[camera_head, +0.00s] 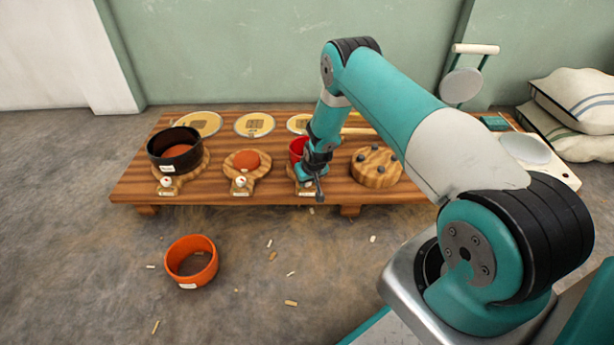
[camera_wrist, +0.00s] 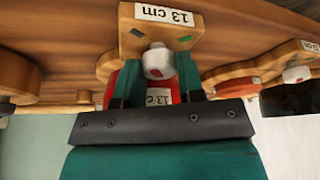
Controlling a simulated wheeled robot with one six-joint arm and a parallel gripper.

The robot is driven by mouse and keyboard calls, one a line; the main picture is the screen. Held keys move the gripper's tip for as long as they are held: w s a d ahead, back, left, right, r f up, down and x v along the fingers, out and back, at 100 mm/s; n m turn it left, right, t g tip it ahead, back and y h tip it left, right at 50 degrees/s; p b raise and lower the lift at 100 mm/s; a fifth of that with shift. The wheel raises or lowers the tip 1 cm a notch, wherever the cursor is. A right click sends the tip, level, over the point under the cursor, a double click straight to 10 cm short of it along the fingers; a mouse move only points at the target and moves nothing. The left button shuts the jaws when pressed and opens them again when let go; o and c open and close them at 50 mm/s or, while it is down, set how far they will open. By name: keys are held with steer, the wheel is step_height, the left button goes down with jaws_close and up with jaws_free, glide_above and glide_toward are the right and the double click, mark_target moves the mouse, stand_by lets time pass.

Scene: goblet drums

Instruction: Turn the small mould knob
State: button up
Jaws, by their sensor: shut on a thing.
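The small mould is a red cup (camera_head: 296,146) on a wooden base, third from the left on the low table. Its knob (camera_wrist: 158,60) is pale with a small red mark, on a wooden block (camera_wrist: 130,38) with a "13 cm" label and green marks. My gripper (camera_head: 312,176) is at the front of this mould. In the wrist view, the teal fingers (camera_wrist: 158,86) stand on either side of the knob and are shut on it. The red cup shows behind them with its own "13 cm" label. The head view hides the knob behind my gripper.
The table (camera_head: 222,190) also holds a black mould (camera_head: 175,158), an orange-topped round base (camera_head: 246,160) and a wooden disc with dark pegs (camera_head: 376,168). Yellow discs (camera_head: 254,124) lie behind. An orange ring (camera_head: 191,262) stands on the floor among scattered chips.

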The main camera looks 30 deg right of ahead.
steer(key=shift+n+y, duration=0.4)
steer(key=shift+n, duration=0.7)
steer(key=o, duration=0.9)
steer(key=p+v, duration=0.8)
steer(key=v, duration=0.9)
steer(key=shift+s+r, duration=0.15)
